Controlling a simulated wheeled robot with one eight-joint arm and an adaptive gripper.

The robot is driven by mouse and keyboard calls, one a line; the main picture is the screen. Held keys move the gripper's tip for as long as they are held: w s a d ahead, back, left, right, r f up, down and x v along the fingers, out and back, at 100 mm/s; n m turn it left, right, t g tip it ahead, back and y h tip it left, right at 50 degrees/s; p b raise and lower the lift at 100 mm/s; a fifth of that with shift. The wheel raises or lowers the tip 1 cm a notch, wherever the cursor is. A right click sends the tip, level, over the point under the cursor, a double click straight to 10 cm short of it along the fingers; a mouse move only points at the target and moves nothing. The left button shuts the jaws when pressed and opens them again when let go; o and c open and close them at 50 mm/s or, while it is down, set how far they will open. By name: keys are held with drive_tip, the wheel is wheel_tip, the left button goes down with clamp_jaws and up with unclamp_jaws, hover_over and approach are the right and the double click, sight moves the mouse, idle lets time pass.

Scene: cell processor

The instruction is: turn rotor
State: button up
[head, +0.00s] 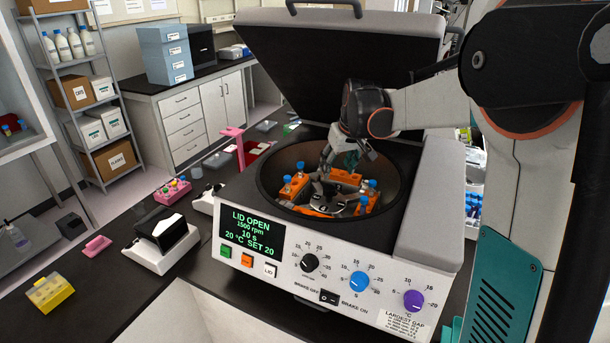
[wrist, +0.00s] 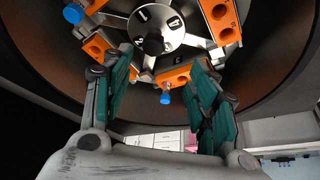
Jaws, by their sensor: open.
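The centrifuge (head: 400,220) stands on the bench with its lid (head: 345,70) raised and its display reading LID OPEN. Inside its bowl is the rotor, a grey hub (wrist: 153,35) with several arms carrying orange buckets (head: 292,187). Blue-capped tubes (head: 369,185) sit in some buckets. My gripper (wrist: 165,100) reaches down into the bowl, open. In the wrist view an orange bucket (wrist: 174,74) with a blue-capped tube (wrist: 164,97) shows between its two fingers. I cannot tell whether a finger touches it. My arm hides part of the bowl in the head view.
The bowl wall (wrist: 285,70) closely surrounds the rotor and my gripper. The raised lid stands behind my arm. A black-and-white device (head: 165,238), a pink tube rack (head: 173,189) and a yellow rack (head: 50,292) are on the bench at left.

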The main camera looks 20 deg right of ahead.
sight(330, 188)
drive_tip(key=x, duration=0.5)
drive_tip(key=w+b+x, duration=0.1)
drive_tip(key=x, duration=0.4)
drive_tip(key=d+x, duration=0.1)
drive_tip(key=x, duration=0.4)
drive_tip(key=shift+w, duration=0.3)
drive_tip(key=shift+c, duration=0.3)
clamp_jaws()
